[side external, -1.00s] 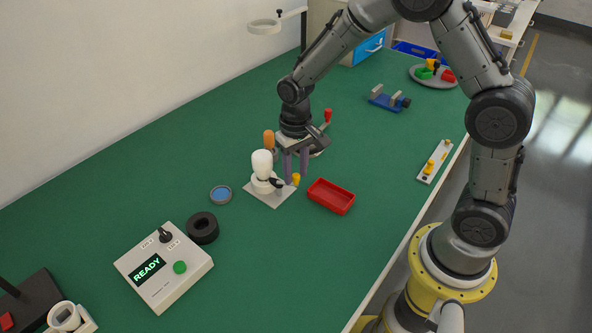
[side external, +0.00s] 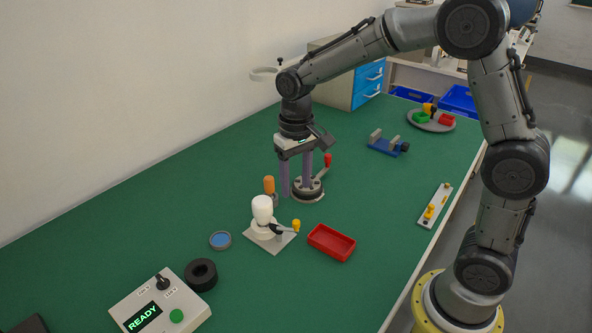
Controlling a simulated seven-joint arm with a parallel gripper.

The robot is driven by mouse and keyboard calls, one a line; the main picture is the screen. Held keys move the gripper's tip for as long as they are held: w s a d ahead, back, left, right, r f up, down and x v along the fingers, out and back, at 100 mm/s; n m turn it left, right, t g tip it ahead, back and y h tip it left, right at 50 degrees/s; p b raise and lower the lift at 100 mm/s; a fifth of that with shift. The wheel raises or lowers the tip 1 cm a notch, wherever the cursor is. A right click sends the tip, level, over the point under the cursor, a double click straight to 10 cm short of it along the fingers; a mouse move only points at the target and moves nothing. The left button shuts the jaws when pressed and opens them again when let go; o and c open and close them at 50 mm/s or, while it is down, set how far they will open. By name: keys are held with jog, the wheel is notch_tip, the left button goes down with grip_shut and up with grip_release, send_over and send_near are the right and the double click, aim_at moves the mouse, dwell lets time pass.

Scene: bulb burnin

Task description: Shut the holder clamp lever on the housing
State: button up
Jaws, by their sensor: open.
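The white housing (side external: 263,231) stands on a thin square plate (side external: 262,246) in the middle of the bench, with a white bulb (side external: 262,209) upright in it. Its black clamp lever (side external: 281,229) sticks out to the right and ends in a yellow knob (side external: 296,225). My gripper (side external: 296,189) points down, its two purple fingers apart with nothing held between them. It is behind the housing and clear of the knob. The fingers overlap a round dark base with a red-knobbed lever (side external: 327,160) in the picture; I cannot tell whether they touch it.
An orange-handled item (side external: 269,186) stands just behind the bulb, left of my fingers. A red tray (side external: 331,242) lies right of the housing. A blue disc (side external: 220,240), a black ring (side external: 201,274) and a control box reading READY (side external: 158,305) are at front left.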

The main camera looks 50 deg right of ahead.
jog(key=shift+r, duration=1.45)
jog(key=s+r+t, duration=0.3)
jog(key=s+r, duration=0.6)
jog(key=r, duration=0.1)
jog(key=s+d+f+n+t, duration=0.1)
jog(key=s+f+n+t, duration=0.1)
jog(key=s, duration=1.1)
notch_tip(320, 180, down, 2)
jog(key=shift+d+f+n+t, duration=0.1)
jog(key=shift+d+n+t, duration=0.15)
jog(key=shift+n, duration=0.35)
jog(key=shift+s, duration=0.1)
